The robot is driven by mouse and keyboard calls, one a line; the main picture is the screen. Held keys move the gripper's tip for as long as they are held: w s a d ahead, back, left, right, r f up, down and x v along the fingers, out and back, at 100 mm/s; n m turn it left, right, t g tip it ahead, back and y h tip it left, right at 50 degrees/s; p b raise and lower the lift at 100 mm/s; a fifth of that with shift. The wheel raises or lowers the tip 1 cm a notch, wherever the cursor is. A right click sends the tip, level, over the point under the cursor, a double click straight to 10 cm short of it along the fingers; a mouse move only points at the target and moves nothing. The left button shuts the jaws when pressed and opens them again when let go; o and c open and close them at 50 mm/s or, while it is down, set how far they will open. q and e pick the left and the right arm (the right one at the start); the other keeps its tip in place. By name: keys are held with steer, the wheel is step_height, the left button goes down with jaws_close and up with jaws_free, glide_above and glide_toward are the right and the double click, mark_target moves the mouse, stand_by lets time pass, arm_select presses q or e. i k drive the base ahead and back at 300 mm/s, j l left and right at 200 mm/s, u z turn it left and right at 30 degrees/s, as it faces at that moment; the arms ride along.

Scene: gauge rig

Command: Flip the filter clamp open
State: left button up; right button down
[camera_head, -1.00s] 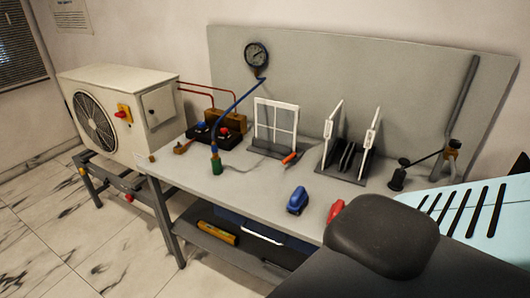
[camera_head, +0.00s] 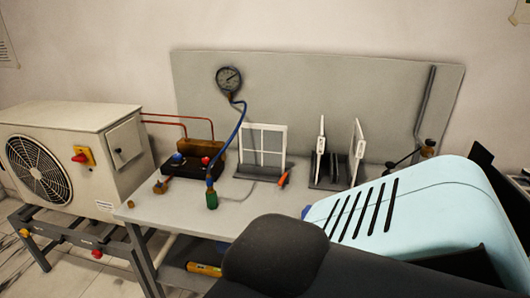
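A white window-like frame (camera_head: 262,139) stands upright on a dark base on the grey workbench (camera_head: 150,208). To its right is a dark stand (camera_head: 329,172) with upright white panels (camera_head: 356,150). I cannot tell which part, if any, is the filter clamp, or whether it is open. Neither of my grippers is in view. A black rounded part and a light blue slotted part, which seem to be mine, cover the bench's right front.
A green-capped fitting (camera_head: 211,199) and an orange-handled tool (camera_head: 283,180) are on the bench. A large fan unit (camera_head: 66,155) stands at left. The bench's front left is fairly clear.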

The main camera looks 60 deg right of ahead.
mark_target(286, 174)
steer(key=z, duration=0.8)
